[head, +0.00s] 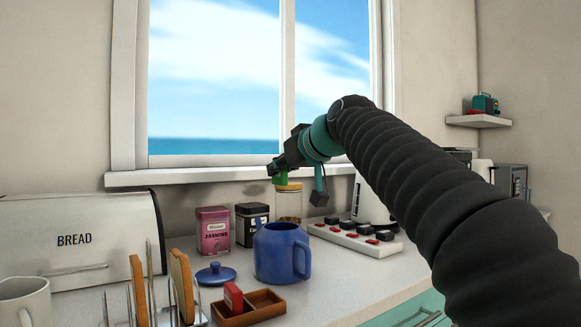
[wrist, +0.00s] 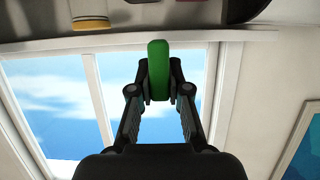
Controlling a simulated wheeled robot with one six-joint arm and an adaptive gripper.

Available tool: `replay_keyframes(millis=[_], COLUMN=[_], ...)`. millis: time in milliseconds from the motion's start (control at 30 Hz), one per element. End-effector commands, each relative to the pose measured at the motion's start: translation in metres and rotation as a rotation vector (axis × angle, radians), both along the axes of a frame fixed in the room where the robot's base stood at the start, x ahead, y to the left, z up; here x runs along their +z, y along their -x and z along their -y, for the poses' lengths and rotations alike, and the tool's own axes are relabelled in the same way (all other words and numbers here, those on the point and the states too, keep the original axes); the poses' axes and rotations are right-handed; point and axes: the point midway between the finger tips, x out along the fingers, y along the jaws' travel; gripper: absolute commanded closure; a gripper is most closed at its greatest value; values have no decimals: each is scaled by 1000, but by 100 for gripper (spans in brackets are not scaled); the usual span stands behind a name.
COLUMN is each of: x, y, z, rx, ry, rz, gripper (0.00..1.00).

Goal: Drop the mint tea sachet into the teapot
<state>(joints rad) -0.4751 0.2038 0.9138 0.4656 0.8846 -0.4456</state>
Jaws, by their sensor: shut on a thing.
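My gripper (head: 280,171) is shut on a green sachet (head: 280,179), held in the air above the counter. In the wrist view the green sachet (wrist: 159,68) stands upright between the two fingertips (wrist: 159,88). The blue teapot (head: 280,254) stands upright on the counter with its lid off and its handle to the right. In the head view the sachet appears above the teapot and apart from it; I cannot tell whether it is exactly over the opening. The blue lid (head: 216,274) lies on the counter left of the teapot. Any label on the sachet is unreadable.
A wooden tray (head: 266,312) with a red sachet (head: 233,297) lies in front of the teapot. A pink tin (head: 213,232), a black tin (head: 245,225) and a glass jar (head: 289,205) stand behind. A white strip with buttons (head: 345,238) lies right, a toast rack (head: 150,290) front left.

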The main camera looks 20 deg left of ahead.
Motion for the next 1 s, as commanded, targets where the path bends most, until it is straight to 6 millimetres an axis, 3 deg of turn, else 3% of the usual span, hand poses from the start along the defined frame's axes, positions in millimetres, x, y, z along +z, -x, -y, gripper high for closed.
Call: replay_keyframes(millis=[267,1000], x=[-14,-94], y=[2,3], z=[-3,-4], rx=[6,6], ry=[-1,0], rz=[-2,0], gripper=[94,94])
